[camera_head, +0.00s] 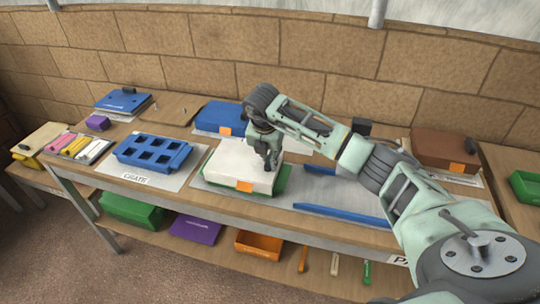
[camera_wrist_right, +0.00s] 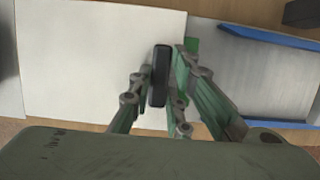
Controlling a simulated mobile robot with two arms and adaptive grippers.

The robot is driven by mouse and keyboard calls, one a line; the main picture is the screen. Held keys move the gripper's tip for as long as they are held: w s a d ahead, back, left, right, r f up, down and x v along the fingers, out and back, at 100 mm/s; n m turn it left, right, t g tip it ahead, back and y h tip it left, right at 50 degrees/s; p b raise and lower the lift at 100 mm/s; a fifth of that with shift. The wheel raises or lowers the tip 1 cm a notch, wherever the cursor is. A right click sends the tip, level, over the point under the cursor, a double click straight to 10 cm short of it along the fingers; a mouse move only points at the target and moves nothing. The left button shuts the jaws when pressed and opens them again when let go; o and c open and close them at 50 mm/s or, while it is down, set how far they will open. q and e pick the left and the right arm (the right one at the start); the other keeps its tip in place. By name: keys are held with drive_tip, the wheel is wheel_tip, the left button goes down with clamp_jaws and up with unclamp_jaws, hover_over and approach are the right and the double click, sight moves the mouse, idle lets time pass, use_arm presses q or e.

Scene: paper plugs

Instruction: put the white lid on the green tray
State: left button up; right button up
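The white lid (camera_head: 225,164) is a flat slab with a dark upright handle (camera_wrist_right: 160,76). It lies over the green tray (camera_head: 284,180), whose green edge shows along the lid's right side and a little at the front. The lid sits somewhat to the left; I cannot tell whether it rests fully on the tray. My right gripper (camera_head: 268,158) reaches down to the lid's handle. In the right wrist view its fingers (camera_wrist_right: 164,62) are close on both sides of the handle, shut on it. My left gripper is out of view.
A blue crate with square holes (camera_head: 152,152) stands to the left. A grey mat (camera_head: 335,195) with blue strips lies right of the tray. A blue box (camera_head: 218,117) is behind, and a brown box (camera_head: 440,147) at right. A lower shelf (camera_head: 215,238) holds trays.

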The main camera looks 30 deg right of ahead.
drive_tip(key=o, duration=0.6)
drive_tip(key=shift+c, duration=0.2)
drive_tip(key=shift+r, duration=0.1)
drive_tip(key=v, duration=1.1)
drive_tip(key=shift+r, duration=0.35)
